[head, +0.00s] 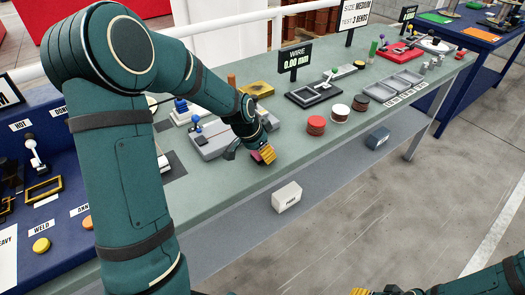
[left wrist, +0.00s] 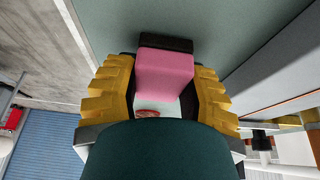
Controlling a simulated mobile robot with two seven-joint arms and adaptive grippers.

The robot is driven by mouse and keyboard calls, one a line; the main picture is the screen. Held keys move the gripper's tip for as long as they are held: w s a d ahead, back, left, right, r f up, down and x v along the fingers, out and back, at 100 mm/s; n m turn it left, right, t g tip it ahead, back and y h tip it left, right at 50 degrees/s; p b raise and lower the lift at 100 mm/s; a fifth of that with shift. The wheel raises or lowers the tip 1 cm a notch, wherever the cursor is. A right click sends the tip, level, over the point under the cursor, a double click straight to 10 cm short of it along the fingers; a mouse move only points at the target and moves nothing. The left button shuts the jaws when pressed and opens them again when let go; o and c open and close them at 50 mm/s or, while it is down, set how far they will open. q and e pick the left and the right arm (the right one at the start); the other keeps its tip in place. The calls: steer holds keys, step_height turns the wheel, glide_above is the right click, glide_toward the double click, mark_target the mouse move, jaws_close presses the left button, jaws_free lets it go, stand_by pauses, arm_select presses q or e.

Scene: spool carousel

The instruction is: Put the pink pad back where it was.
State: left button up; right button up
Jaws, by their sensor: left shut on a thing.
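My left gripper (head: 262,154) is over the front part of the grey-green bench, in front of a grey fixture. In the left wrist view its yellow ribbed fingers (left wrist: 163,88) are on both sides of the pink pad (left wrist: 165,72), a block with a black end. In the head view only a little pink shows beside the fingers (head: 256,157). I cannot tell whether the pad touches the bench. The pad's former place cannot be made out. My right gripper (head: 372,292) is cut off at the bottom edge of the head view, and its jaws cannot be read.
The grey fixture (head: 212,140) stands just behind the left gripper. Bare bench top lies around the gripper. A white box (head: 287,197) sits below.

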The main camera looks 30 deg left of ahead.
arm_select(q)
steer(key=shift+f, duration=0.2)
steer(key=o, duration=1)
steer(key=shift+o, duration=0.2)
steer(key=shift+r, duration=0.1)
steer(key=shift+r, duration=0.2)
steer(key=p+v, duration=0.2)
steer(key=v, duration=1)
steer(key=shift+f, duration=0.1)
